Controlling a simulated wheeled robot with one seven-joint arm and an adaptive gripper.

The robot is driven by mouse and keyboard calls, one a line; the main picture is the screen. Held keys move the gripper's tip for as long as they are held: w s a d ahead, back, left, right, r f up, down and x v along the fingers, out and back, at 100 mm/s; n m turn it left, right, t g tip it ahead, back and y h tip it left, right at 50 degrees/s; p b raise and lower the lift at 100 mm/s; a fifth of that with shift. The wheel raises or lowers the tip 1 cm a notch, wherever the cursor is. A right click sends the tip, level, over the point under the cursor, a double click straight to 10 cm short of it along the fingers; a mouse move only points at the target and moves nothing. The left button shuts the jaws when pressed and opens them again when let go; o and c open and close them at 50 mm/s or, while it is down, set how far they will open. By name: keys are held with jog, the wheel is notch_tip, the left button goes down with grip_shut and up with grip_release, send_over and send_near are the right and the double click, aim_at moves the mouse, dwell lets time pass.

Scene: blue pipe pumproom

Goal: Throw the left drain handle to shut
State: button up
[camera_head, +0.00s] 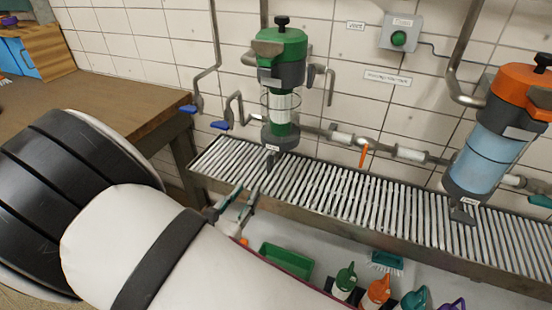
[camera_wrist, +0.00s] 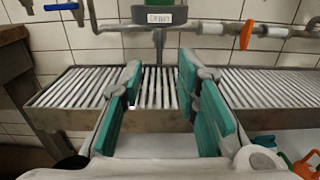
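The left drain handle (camera_head: 270,160) is a small grey piece under the label below the green filter housing (camera_head: 281,60), above the slatted grate. In the wrist view the grey handle (camera_wrist: 158,42) hangs below its label, near the middle, beyond the fingertips. My gripper (camera_head: 233,208) is at the front edge of the grate, in front of and lower than the handle. In the wrist view my gripper (camera_wrist: 161,76) shows teal fingers spread apart with nothing between them. It does not touch the handle.
The metal slatted grate (camera_head: 340,196) runs along the tiled wall. An orange filter housing (camera_head: 490,130) with a similar handle (camera_head: 462,215) stands at right. Blue levers (camera_head: 187,108) and an orange lever (camera_head: 363,155) sit on pipes. A green bin (camera_head: 286,261) and several bottles are below.

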aim_at(268, 162)
jog(key=x, duration=1.3)
jog(key=shift+w+d, duration=0.1)
jog(key=shift+w, duration=0.25)
grip_shut()
